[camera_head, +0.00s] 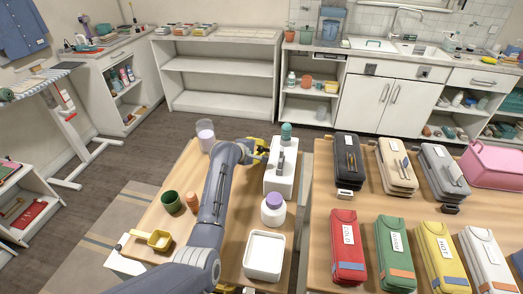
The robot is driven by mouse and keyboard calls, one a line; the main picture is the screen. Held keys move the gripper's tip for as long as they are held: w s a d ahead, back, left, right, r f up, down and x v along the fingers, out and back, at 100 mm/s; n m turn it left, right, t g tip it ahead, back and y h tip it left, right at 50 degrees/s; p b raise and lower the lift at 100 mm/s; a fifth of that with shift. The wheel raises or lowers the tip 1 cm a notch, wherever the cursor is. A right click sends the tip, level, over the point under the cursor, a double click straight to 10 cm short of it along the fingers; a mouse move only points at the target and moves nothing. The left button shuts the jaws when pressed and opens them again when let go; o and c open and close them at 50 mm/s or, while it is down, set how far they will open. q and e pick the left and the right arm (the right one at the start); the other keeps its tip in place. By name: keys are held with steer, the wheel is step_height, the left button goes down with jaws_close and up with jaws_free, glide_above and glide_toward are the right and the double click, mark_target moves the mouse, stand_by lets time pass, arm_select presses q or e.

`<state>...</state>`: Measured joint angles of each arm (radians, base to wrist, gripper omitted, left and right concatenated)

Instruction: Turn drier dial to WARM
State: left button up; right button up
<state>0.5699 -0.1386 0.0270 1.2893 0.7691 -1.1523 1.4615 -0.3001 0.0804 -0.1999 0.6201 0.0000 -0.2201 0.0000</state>
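No drier dial can be made out clearly. A white box-shaped device (280,182) with a grey part on top stands upright on the left wooden table, and any dial on it is too small to tell. My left gripper (262,149), with yellow and dark fingers, is at the device's upper left side. I cannot tell whether it touches the device or whether its fingers are open or shut. My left arm reaches up from the bottom edge and hides part of the table. My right gripper is not identifiable in view.
A white bottle with a purple cap (273,209) and a white tray (251,271) stand in front of the device. A green cup (171,200) and yellow scoop (158,240) are left of my arm. Several labelled cases, including a green one (394,258), fill the right table.

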arm_select(q)
steer(key=o, duration=0.7)
steer(key=v, duration=1.2)
